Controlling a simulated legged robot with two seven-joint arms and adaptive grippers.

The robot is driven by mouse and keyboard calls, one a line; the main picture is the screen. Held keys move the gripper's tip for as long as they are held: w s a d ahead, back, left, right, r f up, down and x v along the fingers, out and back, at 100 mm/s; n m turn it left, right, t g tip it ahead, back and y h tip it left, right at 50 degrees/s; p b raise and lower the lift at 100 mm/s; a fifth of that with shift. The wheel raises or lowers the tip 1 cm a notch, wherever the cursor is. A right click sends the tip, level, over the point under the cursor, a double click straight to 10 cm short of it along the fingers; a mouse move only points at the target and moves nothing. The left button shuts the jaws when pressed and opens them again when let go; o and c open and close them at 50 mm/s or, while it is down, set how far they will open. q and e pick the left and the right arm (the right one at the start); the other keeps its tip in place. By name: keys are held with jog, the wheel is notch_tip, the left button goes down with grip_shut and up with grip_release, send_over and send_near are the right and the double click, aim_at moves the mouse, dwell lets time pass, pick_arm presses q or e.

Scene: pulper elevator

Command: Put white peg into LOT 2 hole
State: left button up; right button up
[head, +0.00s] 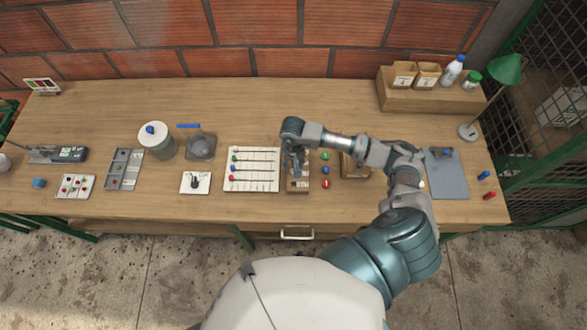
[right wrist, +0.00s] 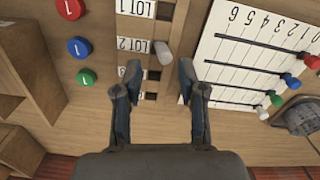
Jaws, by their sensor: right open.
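The white peg (right wrist: 162,52) shows in the right wrist view beside the LOT 2 label (right wrist: 134,44) on the wooden lot board (right wrist: 174,30). Its lower end appears to be at the LOT 2 hole, which it covers; I cannot tell how deep it sits. My right gripper (right wrist: 158,72) is open, its fingers apart on either side, with the peg just beyond the fingertips and apparently untouched. Dark square holes show by the other labels. In the head view my right gripper (head: 296,160) is over the lot board (head: 298,186) and hides much of it. My left gripper is not in view.
A white numbered sheet with rods and coloured beads (head: 252,170) lies left of the lot board. Red, blue and green discs (right wrist: 78,46) lie on its other side, near a wooden box (head: 354,166). The front left of the table holds several trays.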

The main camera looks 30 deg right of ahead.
notch_tip(320, 180, up, 8)
jog(key=b, duration=0.1)
jog(key=shift+d+f, duration=0.1)
dwell(0.5)
